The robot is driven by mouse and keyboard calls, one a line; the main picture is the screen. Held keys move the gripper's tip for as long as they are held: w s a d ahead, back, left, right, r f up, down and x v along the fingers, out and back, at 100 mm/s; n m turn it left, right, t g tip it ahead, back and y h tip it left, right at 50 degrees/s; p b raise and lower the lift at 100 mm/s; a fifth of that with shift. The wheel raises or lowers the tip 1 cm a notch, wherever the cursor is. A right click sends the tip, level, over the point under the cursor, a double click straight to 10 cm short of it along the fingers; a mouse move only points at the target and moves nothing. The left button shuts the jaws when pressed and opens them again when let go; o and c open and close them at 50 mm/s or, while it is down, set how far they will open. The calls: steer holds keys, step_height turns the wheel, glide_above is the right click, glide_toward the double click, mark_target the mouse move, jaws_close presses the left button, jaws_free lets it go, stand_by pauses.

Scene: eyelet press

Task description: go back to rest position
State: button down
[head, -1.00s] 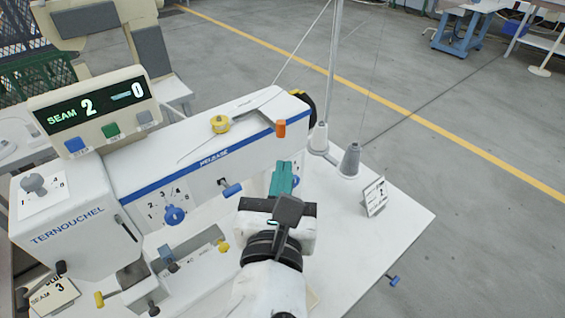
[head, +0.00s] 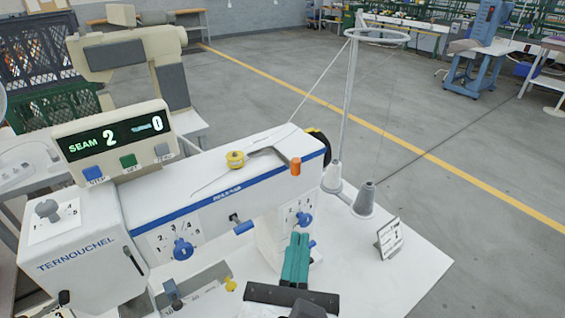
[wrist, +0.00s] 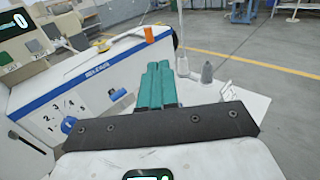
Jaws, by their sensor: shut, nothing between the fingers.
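My gripper (head: 296,260) has teal fingers and shows at the lower middle of the head view, above the white worktop and in front of the machine's right end. The fingers lie side by side with nothing between them, and the gripper is shut. It also shows in the wrist view (wrist: 156,85), pointing away over the worktop. The white press machine (head: 205,195) with its blue stripe stands to the left of and behind my gripper. The two appear apart, though the exact gap cannot be told. The lower part of my arm is out of the head view.
Thread cones (head: 364,198) and a thread stand (head: 347,110) rise at the worktop's right. A small card (head: 390,239) stands near the right edge. The display (head: 116,140) reads "SEAM 2" and "0". Grey floor (head: 470,220) lies open to the right.

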steer(key=s+d+f+m+g, duration=0.1)
steer(key=d+f+m+g, duration=0.4)
steer(key=d+f+m, duration=0.5)
steer(key=s+d+f+m+g, duration=0.2)
steer(key=d+f+m+g, duration=0.5)
steer(key=f, duration=0.6)
steer(key=s+d+f+m+g+y+b, duration=0.1)
steer(key=s+d+f+m+g+y, duration=0.2)
steer(key=s+f+m, duration=0.9)
steer(key=s+d+m+g, duration=0.1)
steer(key=s+d+m, duration=0.2)
steer(key=m, duration=0.2)
steer(key=shift+s+d+f+g+y, duration=0.2)
steer(key=shift+f+g+y, duration=0.1)
steer(key=shift+f+y, duration=0.1)
